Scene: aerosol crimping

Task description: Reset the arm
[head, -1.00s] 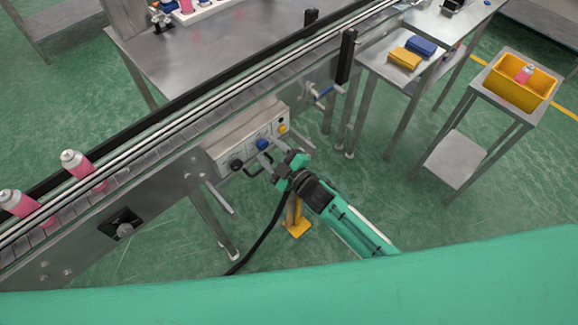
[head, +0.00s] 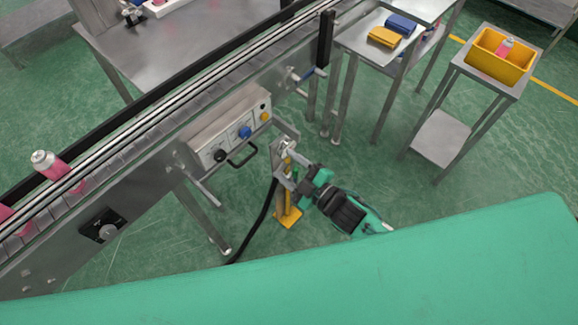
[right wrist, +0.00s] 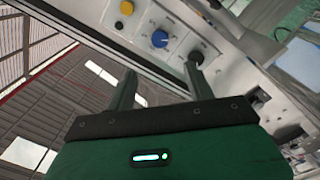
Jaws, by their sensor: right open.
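My right gripper (head: 284,163) is open and empty in the head view. It is in front of the conveyor's side, just right of and below the control panel (head: 205,146). The panel carries a black knob (head: 220,155), a blue knob (head: 244,131) and a yellow button (head: 265,116). In the right wrist view the two fingers of the gripper (right wrist: 160,88) stand apart with nothing between them. Beyond them show the blue knob (right wrist: 160,39) and the yellow button (right wrist: 127,8). My left gripper is not in view.
Pink spray cans (head: 55,168) stand on the conveyor (head: 150,115) at left. A handle (head: 243,154) juts from the panel. A yellow post base (head: 288,217) stands behind my gripper. A side table holds blue and yellow blocks (head: 384,37). A yellow bin (head: 485,55) holds a can.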

